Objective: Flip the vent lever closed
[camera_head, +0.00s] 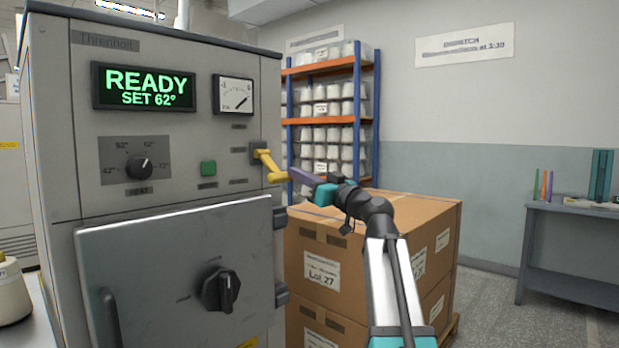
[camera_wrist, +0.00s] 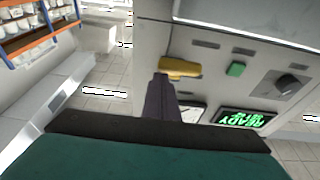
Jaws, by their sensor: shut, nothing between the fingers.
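The vent lever (camera_head: 268,165) is yellow and sits on a small mount at the right edge of the grey machine's front panel. It slants down and to the right in the head view. In the wrist view the lever (camera_wrist: 180,68) lies just beyond my fingertips. My gripper (camera_head: 293,174) reaches in from the right with its purple-grey fingers shut and empty, its tips at the lever's lower end. In the wrist view my gripper (camera_wrist: 160,79) overlaps the lever's edge; I cannot tell whether they touch.
The machine's green button (camera_head: 208,168), dial (camera_head: 139,168) and lit READY display (camera_head: 144,88) are left of the lever. The door knob (camera_head: 221,290) is below. Stacked cardboard boxes (camera_head: 390,225) stand behind and below my arm. A shelf rack (camera_head: 331,63) is behind.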

